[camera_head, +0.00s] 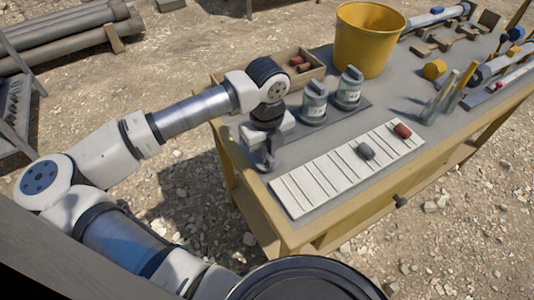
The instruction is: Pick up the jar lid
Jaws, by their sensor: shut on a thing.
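My gripper (266,163) points down over the near left corner of the workbench, left of the jars. Its fingers are shut on a small greyish thing, which I take to be the jar lid; fingers and wrist mostly hide it, and I cannot tell whether it touches the bench.
The workbench (310,204) carries a white slatted board (318,178) with a grey and a red piece, a wooden tray (318,72) and a yellow bucket (368,40). A dark round top (300,282) is at the bottom edge.

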